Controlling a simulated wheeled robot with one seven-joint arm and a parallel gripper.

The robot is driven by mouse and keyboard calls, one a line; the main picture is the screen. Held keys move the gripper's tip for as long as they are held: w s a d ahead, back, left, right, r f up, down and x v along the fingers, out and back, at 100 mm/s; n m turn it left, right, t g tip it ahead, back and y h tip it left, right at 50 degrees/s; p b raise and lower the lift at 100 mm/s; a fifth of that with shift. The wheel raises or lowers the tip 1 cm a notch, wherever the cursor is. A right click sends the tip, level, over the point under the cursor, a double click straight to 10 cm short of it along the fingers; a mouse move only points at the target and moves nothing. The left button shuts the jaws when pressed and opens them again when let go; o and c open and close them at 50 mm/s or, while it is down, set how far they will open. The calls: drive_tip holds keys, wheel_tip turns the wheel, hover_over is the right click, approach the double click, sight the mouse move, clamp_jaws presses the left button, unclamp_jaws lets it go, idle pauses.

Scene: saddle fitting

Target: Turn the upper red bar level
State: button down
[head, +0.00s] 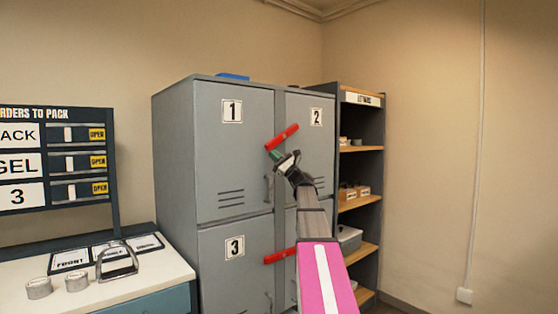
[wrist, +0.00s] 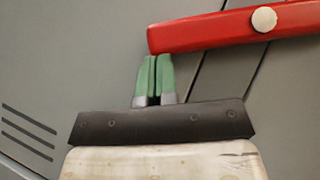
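The upper red bar (head: 282,137) is on the front of the grey lockers, across the seam between doors 1 and 2. It is tilted, its left end low and its right end high. The wrist view shows its left part (wrist: 205,32) and a pale round pivot (wrist: 264,19). My gripper (head: 274,156) is just under the bar's left end. In the wrist view its two green fingers (wrist: 154,62) are together with nothing seen between them. Their tips are right at the lower edge of the bar's left end; I cannot tell if they touch.
A lower red bar (head: 280,256) crosses the lower doors nearly level, partly hidden by my arm. A door handle (head: 268,188) is below my gripper. An open shelf (head: 361,200) stands right of the lockers. A white-topped bench (head: 130,284) with a stirrup (head: 117,262) is at left.

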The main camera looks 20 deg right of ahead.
drive_tip(key=m+t+h, duration=0.1)
drive_tip(key=m, duration=0.1)
drive_tip(key=a+r+m+t+h, duration=0.1)
drive_tip(key=m+t+h, duration=0.1)
drive_tip(key=m+t, duration=0.1)
drive_tip(key=shift+s+a+r+m+h, duration=0.3)
drive_tip(key=shift+s+a+r+h, duration=0.05)
drive_tip(key=shift+a+r+h, duration=0.05)
drive_tip(key=shift+a+r+m+t, duration=0.1)
drive_tip(key=shift+r+m+t, duration=0.2)
drive_tip(key=shift+m, duration=0.1)
drive_tip(key=shift+s+a+r, duration=0.1)
drive_tip(key=shift+a+r, duration=0.15)
drive_tip(key=shift+r, duration=0.25)
drive_tip(key=shift+a+r, duration=0.2)
drive_tip(key=shift+r, duration=0.25)
drive_tip(key=shift+r, duration=0.2)
wheel_tip(320, 180, down, 4)
drive_tip(key=shift+s+a+f, duration=0.1)
drive_tip(key=shift+s+f, duration=0.05)
drive_tip(key=shift+f, duration=0.05)
approach(269, 148)
drive_tip(key=f, duration=0.1)
drive_tip(key=s+a+f, duration=0.2)
